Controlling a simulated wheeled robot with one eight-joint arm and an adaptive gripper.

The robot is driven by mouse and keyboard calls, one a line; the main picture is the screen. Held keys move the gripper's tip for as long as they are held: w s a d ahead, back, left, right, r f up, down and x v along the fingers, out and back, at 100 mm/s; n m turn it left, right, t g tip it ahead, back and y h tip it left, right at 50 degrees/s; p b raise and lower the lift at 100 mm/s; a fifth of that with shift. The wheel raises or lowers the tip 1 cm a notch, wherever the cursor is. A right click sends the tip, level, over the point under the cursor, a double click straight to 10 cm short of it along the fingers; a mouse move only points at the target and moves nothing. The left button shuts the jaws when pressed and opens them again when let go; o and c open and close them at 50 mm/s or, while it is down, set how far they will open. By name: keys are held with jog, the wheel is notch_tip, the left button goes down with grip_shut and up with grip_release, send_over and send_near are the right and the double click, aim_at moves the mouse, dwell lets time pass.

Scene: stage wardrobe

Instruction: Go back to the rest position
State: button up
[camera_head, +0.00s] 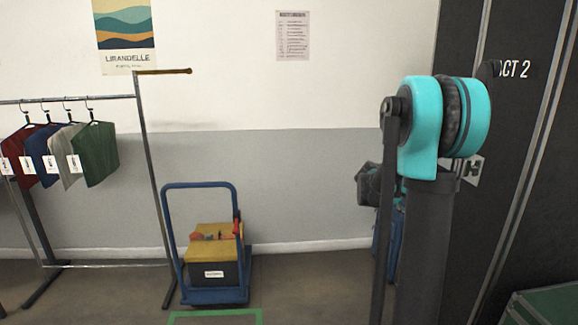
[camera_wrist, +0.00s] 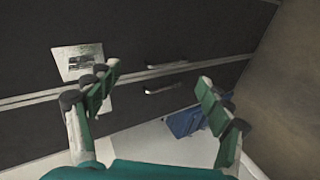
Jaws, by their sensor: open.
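My gripper (camera_wrist: 158,92) shows in the wrist view with its two green-padded fingers spread wide apart. Nothing is between the fingers. Behind them is a dark panelled surface with a pale plate and two small handles. In the head view my arm (camera_head: 432,130), with teal joint covers, stands raised at the right.
A clothes rail (camera_head: 148,150) with several tagged garments stands at the left. A blue trolley (camera_head: 215,296) carries a yellow-topped box (camera_head: 212,258). Dark cases (camera_head: 520,170) marked "ACT 2" stand close on the right. Green tape (camera_head: 215,313) marks the floor, which is open in front of the trolley.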

jog(key=s+a+f+y, duration=0.6)
jog(key=s+a+f, duration=0.2)
jog(key=s+a, duration=0.5)
jog(key=s+a+f+t+y, duration=0.1)
jog(key=s+a+f+y, duration=0.4)
jog(key=s+a, duration=0.9)
notch_tip(320, 180, down, 4)
jog(key=shift+s+a+r+m+y, duration=0.2)
jog(key=shift+s+r+m+y, duration=0.1)
jog(key=shift+s+y, duration=0.15)
